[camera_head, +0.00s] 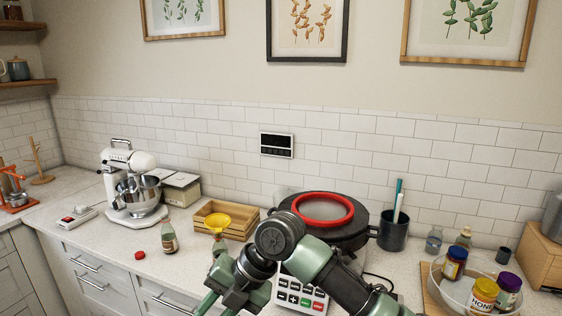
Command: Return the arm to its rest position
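My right arm enters from the bottom right, bends at a dark round joint, and reaches down to the left in the head view. Its green and dark gripper (217,296) hangs over the front of the counter (190,262), near the bottom edge. The fingers are partly hidden, and I cannot tell whether they are open or shut. My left gripper is not in view.
A dark round appliance with a red ring (326,222) and a keypad (301,298) lies behind my arm. A stand mixer (133,168) is at left; a bowl of jars (440,283) is at right. A red cap (139,254) lies on the counter.

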